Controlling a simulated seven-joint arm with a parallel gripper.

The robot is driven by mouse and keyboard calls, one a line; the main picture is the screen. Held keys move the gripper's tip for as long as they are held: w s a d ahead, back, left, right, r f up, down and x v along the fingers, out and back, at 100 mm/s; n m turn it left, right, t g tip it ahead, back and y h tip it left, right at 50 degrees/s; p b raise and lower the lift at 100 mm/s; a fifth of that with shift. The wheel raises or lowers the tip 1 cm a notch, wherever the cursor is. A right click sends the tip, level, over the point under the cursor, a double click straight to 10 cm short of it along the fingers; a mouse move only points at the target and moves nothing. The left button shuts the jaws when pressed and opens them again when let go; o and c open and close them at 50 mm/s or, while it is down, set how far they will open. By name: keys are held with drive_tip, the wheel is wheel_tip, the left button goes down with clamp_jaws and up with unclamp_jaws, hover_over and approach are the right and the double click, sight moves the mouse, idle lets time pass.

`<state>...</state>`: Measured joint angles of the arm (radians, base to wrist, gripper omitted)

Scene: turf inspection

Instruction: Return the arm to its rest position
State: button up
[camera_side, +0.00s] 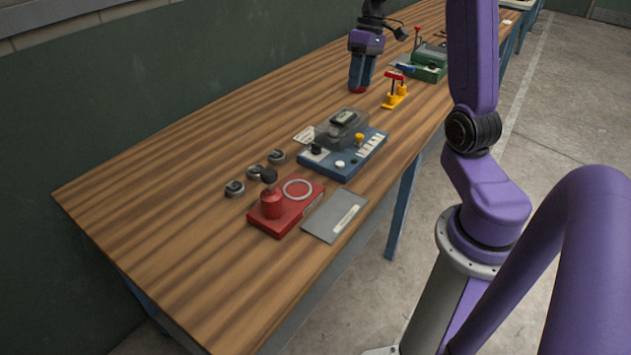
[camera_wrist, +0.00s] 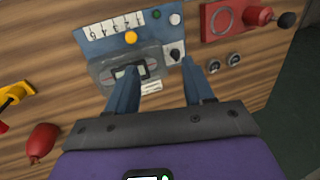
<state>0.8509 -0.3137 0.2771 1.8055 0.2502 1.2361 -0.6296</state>
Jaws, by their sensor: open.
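My gripper (camera_side: 360,86) has a purple body and two blue fingers. In the side view it points down over the far half of the wooden table, left of the yellow stand. A small red rounded object (camera_side: 357,90) shows right by the fingertips there; in the wrist view it lies to the left, outside the fingers (camera_wrist: 41,141). In the wrist view my gripper (camera_wrist: 160,68) is open, with a gap between its fingers and nothing held. The fingers overlap the view of the blue panel device. How high the fingertips are above the table I cannot tell.
The table's near left is bare.

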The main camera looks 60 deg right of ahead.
drive_tip(key=s+a+n+g+h, duration=0.1)
drive_tip(key=s+a+n, duration=0.2)
drive_tip(key=a, duration=0.7)
drive_tip(key=s+a+n+h, duration=0.1)
drive_tip(key=s+a+n, duration=0.2)
drive_tip(key=a, duration=0.7)
drive_tip(key=s+a+f+n, duration=0.1)
drive_tip(key=s+a+n, duration=0.2)
drive_tip(key=s, duration=0.5)
drive_tip(key=s+a+f+n+t, duration=0.1)
drive_tip(key=s+a+n, duration=0.2)
drive_tip(key=s, duration=0.5)
drive_tip(key=shift+s+a+f+n+h, duration=0.2)
drive_tip(key=shift+a+n+h, duration=0.2)
drive_tip(key=shift+a, duration=0.5)
drive_tip(key=shift+r, duration=0.1)
